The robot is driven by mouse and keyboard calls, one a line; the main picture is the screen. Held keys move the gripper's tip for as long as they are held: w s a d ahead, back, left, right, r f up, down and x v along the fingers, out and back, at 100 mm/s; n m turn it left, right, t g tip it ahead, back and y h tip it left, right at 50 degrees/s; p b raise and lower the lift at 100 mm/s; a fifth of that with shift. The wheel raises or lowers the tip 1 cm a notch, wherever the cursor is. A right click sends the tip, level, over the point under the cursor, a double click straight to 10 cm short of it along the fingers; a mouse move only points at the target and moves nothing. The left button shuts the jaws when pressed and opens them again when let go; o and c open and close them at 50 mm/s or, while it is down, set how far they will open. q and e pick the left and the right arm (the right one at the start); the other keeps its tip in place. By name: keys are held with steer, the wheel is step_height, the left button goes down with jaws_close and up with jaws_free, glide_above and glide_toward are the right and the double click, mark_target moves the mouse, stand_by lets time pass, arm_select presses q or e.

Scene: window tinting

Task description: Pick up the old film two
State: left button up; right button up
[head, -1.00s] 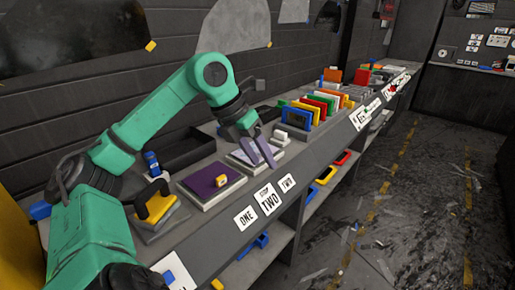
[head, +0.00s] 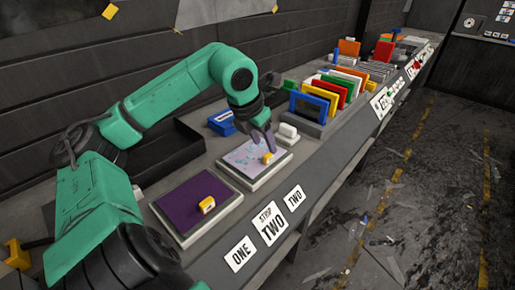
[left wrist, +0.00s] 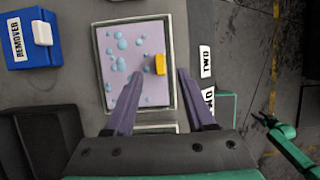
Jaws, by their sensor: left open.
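Old film two (head: 243,160) is a pale lilac sheet with blue bubbles, lying on the second framed pane. It also shows in the left wrist view (left wrist: 118,55). Its yellow tab (head: 268,158) sits on its right edge; in the left wrist view the tab (left wrist: 160,64) lies between the fingertips, a little past them. My left gripper (head: 264,141) is open and empty, with its purple fingers (left wrist: 160,74) above the film's right side. What looks like my right gripper (left wrist: 264,118) is small in the left wrist view; its jaws are unclear.
A dark purple film (head: 180,203) with a yellow tab (head: 206,204) lies on the nearer pane. A blue REMOVER box (head: 221,123), a black tray (head: 160,160) and a white block (head: 287,131) stand close by. A rack of coloured frames (head: 318,102) stands further along the bench.

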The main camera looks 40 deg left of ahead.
mark_target(268, 154)
arm_select(q)
steer(key=p+x, duration=0.1)
steer(key=x, duration=0.3)
steer(key=shift+p, duration=0.3)
steer(key=shift+w+f, duration=0.1)
steer(key=shift+f, duration=0.4)
jaws_close()
arm_select(e)
steer(key=shift+w+a+r, duration=0.65)
steer(key=shift+r, duration=0.15)
arm_select(q)
steer(key=shift+r, duration=0.1)
arm_select(e)
steer(key=shift+d, duration=0.1)
